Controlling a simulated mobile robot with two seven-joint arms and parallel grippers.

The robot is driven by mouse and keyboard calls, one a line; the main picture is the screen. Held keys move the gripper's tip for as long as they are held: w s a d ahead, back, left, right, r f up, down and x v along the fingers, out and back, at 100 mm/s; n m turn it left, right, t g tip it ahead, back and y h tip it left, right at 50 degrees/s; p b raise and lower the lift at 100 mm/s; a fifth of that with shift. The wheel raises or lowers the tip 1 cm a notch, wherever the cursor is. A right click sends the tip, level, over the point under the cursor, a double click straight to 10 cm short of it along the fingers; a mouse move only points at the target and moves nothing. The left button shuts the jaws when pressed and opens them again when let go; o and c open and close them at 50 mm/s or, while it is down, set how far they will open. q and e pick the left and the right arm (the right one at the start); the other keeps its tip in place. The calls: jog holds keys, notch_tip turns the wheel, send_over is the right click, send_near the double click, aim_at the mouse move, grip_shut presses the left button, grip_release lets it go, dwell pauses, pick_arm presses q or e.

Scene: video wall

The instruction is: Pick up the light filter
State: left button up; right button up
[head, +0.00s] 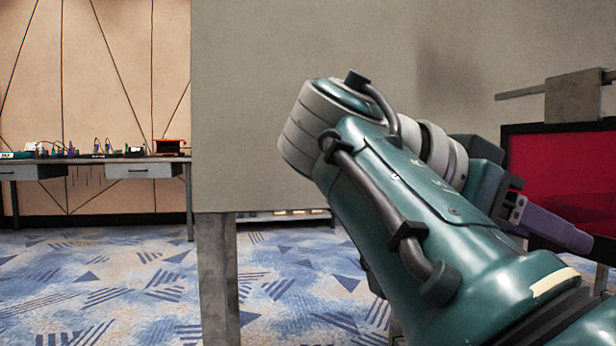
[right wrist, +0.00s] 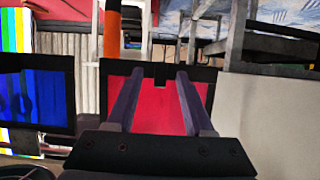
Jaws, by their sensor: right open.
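No object in either view can be clearly identified as the light filter. A flat red panel (head: 555,165) in a dark frame stands at the right edge of the head view, partly hidden behind my right arm. A red, dark-framed panel (right wrist: 155,112) also shows between and behind the fingers in the right wrist view; I cannot tell whether it is the filter or a screen. My right gripper (head: 578,238) points right in the head view, and its fingers (right wrist: 156,76) are apart with nothing held between them. My left gripper is not in view.
A large grey panel (head: 260,90) on a leg stands close in front. A bench (head: 130,160) with small items is far left. A blue screen (right wrist: 35,98), colour bars (right wrist: 14,30), an orange-and-black upright object (right wrist: 112,35) and grey frame legs (right wrist: 238,30) surround the gripper. Patterned carpet is open at left.

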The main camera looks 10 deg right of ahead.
jog(key=shift+a, duration=0.2)
jog(key=shift+c, duration=0.2)
grip_shut()
jog(key=shift+d, duration=0.1)
